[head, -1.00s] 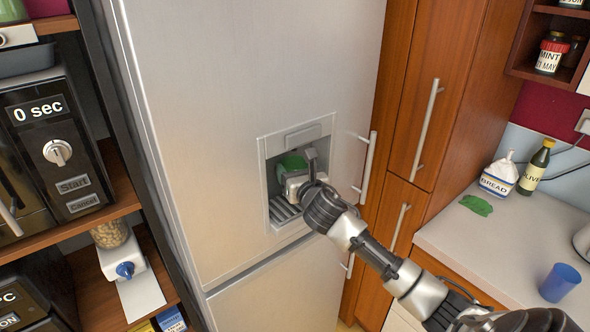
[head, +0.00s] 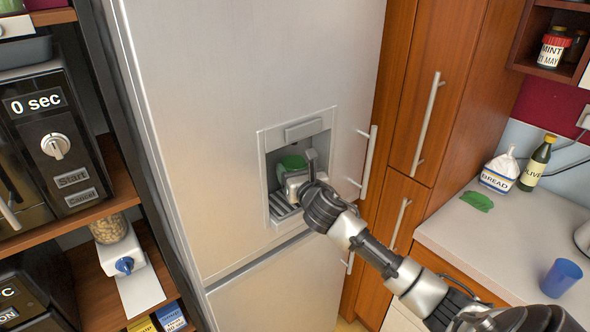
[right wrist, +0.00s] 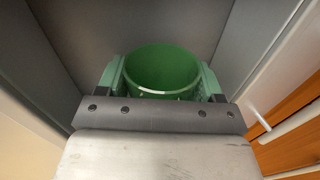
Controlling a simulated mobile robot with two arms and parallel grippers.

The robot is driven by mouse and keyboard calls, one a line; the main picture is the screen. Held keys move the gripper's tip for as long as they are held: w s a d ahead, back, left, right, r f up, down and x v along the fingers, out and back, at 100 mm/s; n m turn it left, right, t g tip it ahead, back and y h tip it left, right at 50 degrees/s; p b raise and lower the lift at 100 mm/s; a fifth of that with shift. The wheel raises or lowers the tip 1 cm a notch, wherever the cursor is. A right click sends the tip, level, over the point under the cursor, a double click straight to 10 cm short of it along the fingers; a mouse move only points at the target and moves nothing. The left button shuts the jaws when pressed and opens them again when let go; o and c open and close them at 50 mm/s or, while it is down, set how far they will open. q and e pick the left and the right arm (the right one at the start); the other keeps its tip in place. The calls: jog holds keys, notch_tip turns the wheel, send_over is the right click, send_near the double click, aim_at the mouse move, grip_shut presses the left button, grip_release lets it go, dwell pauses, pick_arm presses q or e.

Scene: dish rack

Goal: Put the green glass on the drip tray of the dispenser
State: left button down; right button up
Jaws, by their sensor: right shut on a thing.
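The green glass (head: 292,162) is inside the dispenser recess of the fridge, in the head view. My right gripper (head: 291,178) is shut on it, and its hand hides part of the glass. In the right wrist view the glass (right wrist: 162,72) stands between the two green fingertips of the gripper (right wrist: 162,78), with its open rim showing. The slatted drip tray (head: 282,211) lies at the bottom of the recess, below the gripper. I cannot tell whether the glass touches the tray, as its base is hidden. My left gripper is not in view.
The recess walls close in around the right hand, with a fridge handle (head: 368,163) just to the right. A blue cup (head: 561,278), a green cloth-like item (head: 477,201), a bread bag (head: 499,172) and an olive bottle (head: 535,164) stand on the right counter.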

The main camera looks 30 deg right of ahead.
jog(key=shift+f, duration=0.2)
jog(key=o, duration=1.1)
jog(key=shift+s, duration=0.1)
jog(key=s+a+b, duration=0.2)
jog(key=s+b, duration=0.1)
jog(key=s, duration=0.7)
jog(key=shift+s, duration=0.25)
grip_shut()
